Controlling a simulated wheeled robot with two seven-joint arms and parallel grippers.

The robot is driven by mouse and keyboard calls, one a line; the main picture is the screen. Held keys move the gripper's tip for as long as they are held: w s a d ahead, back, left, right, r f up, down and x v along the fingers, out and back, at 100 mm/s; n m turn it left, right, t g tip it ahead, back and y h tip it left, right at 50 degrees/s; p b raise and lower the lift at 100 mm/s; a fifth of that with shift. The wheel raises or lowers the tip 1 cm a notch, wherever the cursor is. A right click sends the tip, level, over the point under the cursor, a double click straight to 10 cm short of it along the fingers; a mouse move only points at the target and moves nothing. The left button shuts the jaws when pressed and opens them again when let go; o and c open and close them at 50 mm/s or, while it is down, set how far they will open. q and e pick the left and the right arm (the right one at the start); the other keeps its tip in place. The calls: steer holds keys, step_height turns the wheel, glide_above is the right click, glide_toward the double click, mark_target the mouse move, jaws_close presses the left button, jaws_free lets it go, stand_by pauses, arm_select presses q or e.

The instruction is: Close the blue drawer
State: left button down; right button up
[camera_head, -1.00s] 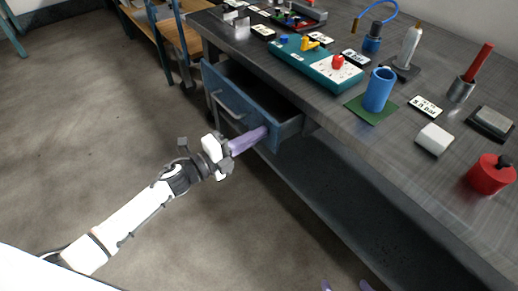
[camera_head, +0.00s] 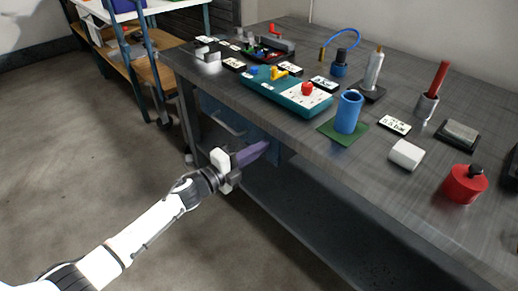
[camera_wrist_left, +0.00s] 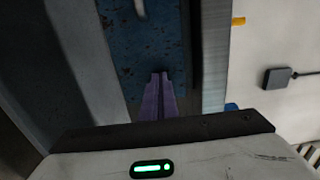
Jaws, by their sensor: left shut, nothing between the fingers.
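The blue drawer (camera_head: 228,122) sits under the table top, its front about level with the table's edge and no open interior showing. My left gripper (camera_head: 262,147) is shut and empty, with its purple fingertips at the right part of the drawer front. In the left wrist view the shut fingers (camera_wrist_left: 160,80) point at the blue drawer front (camera_wrist_left: 145,45), touching it or very close. The drawer's handle (camera_head: 224,124) is left of my gripper. My right gripper is not in view.
The grey table (camera_head: 300,130) carries a blue cup (camera_head: 348,112) on a green mat, a teal tray (camera_head: 270,95), a red canister (camera_head: 464,184) and several small items near the drawer. A shelf (camera_head: 330,225) lies below. Open floor is at left.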

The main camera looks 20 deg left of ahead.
arm_select(q)
steer(key=shift+w+d+r, duration=0.15)
steer(key=shift+d+r, duration=0.05)
steer(key=shift+r, duration=0.1)
steer(key=p+v, duration=0.2)
steer(key=v, duration=1.3)
steer(key=s+d+f+n+g+y+p, duration=0.2)
steer(key=s+d+f+n, duration=0.1)
steer(key=s+n, duration=0.4)
steer(key=s+d+f+n+g+y+p, duration=0.2)
steer(key=s+d+f+n+p, duration=0.1)
steer(key=s+n, duration=0.4)
steer(key=s+d+f+n+g+y+p, duration=0.2)
steer(key=s+d+f+n+g, duration=0.1)
steer(key=s+n, duration=0.4)
steer(key=shift+s+d+f+n+p, duration=0.3)
steer(key=shift+s+d+f+n, duration=0.15)
steer(key=shift+s, duration=0.35)
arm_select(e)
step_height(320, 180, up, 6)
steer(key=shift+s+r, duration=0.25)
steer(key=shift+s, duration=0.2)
